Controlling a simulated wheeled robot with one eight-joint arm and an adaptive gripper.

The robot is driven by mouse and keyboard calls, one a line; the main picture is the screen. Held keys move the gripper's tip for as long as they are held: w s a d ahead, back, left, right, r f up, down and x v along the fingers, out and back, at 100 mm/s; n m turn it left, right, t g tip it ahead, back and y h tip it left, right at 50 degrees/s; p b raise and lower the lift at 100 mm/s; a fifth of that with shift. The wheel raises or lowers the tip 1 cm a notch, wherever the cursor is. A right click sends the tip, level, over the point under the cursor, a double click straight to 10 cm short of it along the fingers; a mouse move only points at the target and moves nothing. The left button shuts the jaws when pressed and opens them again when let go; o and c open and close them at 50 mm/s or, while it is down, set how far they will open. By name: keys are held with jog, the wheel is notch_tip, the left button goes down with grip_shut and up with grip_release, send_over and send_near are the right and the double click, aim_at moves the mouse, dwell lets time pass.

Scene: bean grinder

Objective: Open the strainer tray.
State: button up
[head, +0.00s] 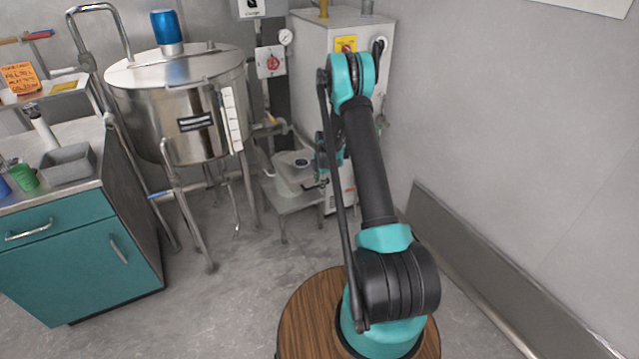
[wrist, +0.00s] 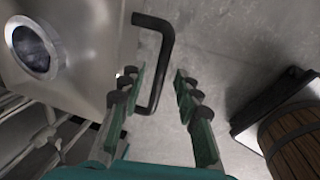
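A black bent handle (wrist: 164,62) shows in the wrist view, attached near a metal box (wrist: 85,35) with a round opening (wrist: 35,48) at the left. My gripper (wrist: 158,82) is open, with the lower part of the handle between its two fingers. A gap shows at the right finger; I cannot tell whether the left finger touches the handle. In the head view, my arm partly covers a pale unit (head: 292,172) on a low stand. The tray itself cannot be made out clearly.
A steel tank (head: 185,110) on legs stands left of the low stand (head: 285,203). A grey cabinet (head: 318,50) is behind my arm. A teal-fronted counter (head: 75,265) is at the left, and a wall is at the right.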

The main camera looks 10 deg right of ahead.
notch_tip(320, 180, up, 12)
jog(key=s, duration=0.2)
jog(key=shift+s+d, duration=0.15)
jog(key=shift+d, duration=0.2)
jog(key=shift+f, duration=0.1)
jog(key=s+r+m+t, duration=0.1)
jog(key=s+r+m, duration=0.4)
jog(key=s+r, duration=0.3)
jog(key=s+r+m, duration=0.5)
jog(key=s+r, duration=0.1)
jog(key=s, duration=0.5)
jog(key=s+a+m+t, duration=0.1)
jog(key=s+m, duration=1)
jog(key=s, duration=1.2)
jog(key=shift+m+h, duration=0.3)
